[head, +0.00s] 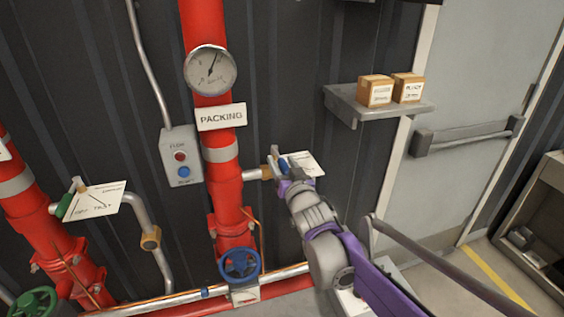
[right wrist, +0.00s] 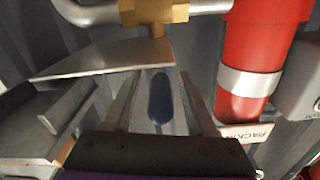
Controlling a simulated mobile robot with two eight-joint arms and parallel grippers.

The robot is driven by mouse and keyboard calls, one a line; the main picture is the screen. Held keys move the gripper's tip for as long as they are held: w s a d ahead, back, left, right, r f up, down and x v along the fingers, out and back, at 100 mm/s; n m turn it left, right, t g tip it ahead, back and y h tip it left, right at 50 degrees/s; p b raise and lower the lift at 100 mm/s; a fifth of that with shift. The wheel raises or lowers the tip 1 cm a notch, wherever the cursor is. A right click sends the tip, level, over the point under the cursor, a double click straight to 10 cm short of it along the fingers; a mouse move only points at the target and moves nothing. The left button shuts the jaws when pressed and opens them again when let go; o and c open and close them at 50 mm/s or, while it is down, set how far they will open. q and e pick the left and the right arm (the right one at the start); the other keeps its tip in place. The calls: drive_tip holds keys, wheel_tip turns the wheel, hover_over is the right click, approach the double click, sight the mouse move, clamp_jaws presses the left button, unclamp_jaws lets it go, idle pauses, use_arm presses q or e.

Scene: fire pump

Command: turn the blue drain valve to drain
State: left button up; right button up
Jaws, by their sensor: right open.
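The blue drain valve's lever (head: 283,164) is at the brass valve body (head: 265,172) on the short pipe right of the red riser. In the right wrist view, the blue lever (right wrist: 160,98) lies lengthwise between my open fingers, with a visible gap on each side. The brass body (right wrist: 153,10) is above it there. My right gripper (head: 289,170) is open around the lever and partly hides the valve in the head view. A white tag (head: 306,164) hangs beside it. My left gripper is not in view.
The red riser (head: 213,130) carries a gauge (head: 210,70) and a PACKING sign (head: 221,116). A grey button box (head: 181,156) is left of it. A blue handwheel (head: 239,265) is lower down. A shelf (head: 350,104) with two cartons is at upper right.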

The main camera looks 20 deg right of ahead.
drive_tip(key=shift+w, duration=0.1)
clamp_jaws()
idle(0.3)
idle(1.1)
